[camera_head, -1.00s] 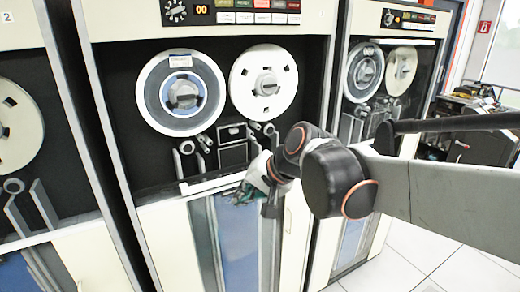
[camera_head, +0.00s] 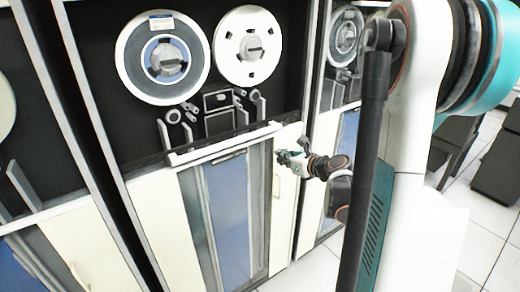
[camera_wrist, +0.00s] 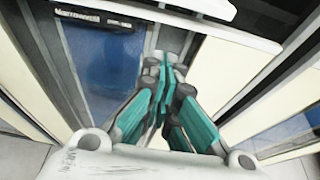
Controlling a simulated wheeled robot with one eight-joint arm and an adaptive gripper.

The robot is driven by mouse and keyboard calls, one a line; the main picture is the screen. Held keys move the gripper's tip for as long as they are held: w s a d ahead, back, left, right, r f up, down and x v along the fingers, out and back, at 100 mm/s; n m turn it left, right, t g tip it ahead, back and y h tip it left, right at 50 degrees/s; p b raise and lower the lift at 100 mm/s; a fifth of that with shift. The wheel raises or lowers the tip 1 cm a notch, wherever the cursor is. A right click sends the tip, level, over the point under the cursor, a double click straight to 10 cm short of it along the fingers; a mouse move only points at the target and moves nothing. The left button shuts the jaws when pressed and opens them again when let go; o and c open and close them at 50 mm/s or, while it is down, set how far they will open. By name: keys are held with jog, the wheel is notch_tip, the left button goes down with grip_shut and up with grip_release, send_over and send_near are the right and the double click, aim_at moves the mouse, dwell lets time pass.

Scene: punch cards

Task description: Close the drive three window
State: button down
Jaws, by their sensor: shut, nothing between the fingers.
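The middle tape drive fills the head view, with a blue-and-white reel (camera_head: 162,60) and a white reel (camera_head: 248,47) above a white horizontal bar (camera_head: 225,145). No drive number is readable now. I cannot tell for sure whether the dark reel bay has glass across it. My gripper (camera_head: 281,156) is at the bar's right end, in front of the cream lower panel; contact is unclear. In the wrist view my gripper (camera_wrist: 162,68) is shut and empty, its teal fingers together below the white bar (camera_wrist: 175,10).
Blue glass (camera_head: 230,205) and a small handle (camera_head: 276,187) lie below the bar. Similar drives stand close on both sides; the right one's reel (camera_head: 346,35) shows partly. My arm covers much of the right side. Pale floor tiles (camera_head: 310,270) are open at the front.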

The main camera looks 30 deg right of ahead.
jog(key=w, duration=0.3)
jog(key=w+b, duration=0.1)
jog(key=w, duration=0.5)
jog(key=shift+w+a+r, duration=0.1)
jog(key=shift+a+r, duration=0.05)
jog(key=shift+r, duration=0.3)
notch_tip(320, 180, up, 43)
jog(key=p, duration=2.2)
jog(key=shift+w, duration=0.1)
